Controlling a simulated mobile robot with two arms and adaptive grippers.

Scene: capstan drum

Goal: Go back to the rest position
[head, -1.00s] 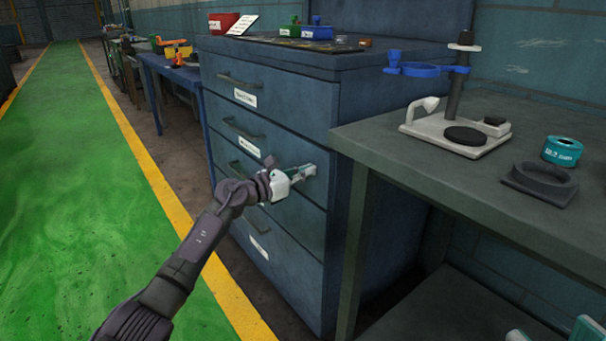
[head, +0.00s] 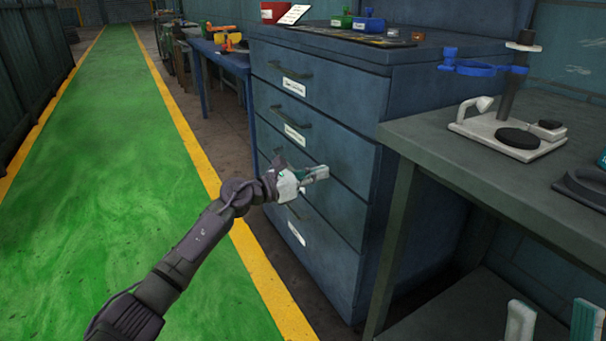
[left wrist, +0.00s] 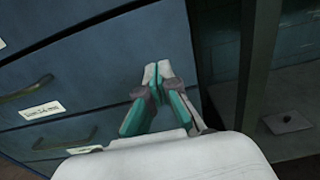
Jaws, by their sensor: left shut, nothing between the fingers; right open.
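My left gripper (head: 318,174) is shut and empty, in front of the blue drawer cabinet (head: 345,95) in the head view. It overlaps the right part of the lower drawers; whether it touches them I cannot tell. In the left wrist view its fingertips (left wrist: 158,72) meet, with the cabinet's drawer front (left wrist: 100,65) behind them and nothing between them. My right gripper (head: 550,322) shows only its two fingers at the bottom right of the head view, spread apart and empty. All the cabinet's drawers look closed.
A grey workbench (head: 470,160) stands on the right, with a white-based stand (head: 500,130) carrying a blue arm and a dark ring holder (head: 585,188) on it. A blue table (head: 225,58) is farther back. The green walkway (head: 110,150) on the left is clear.

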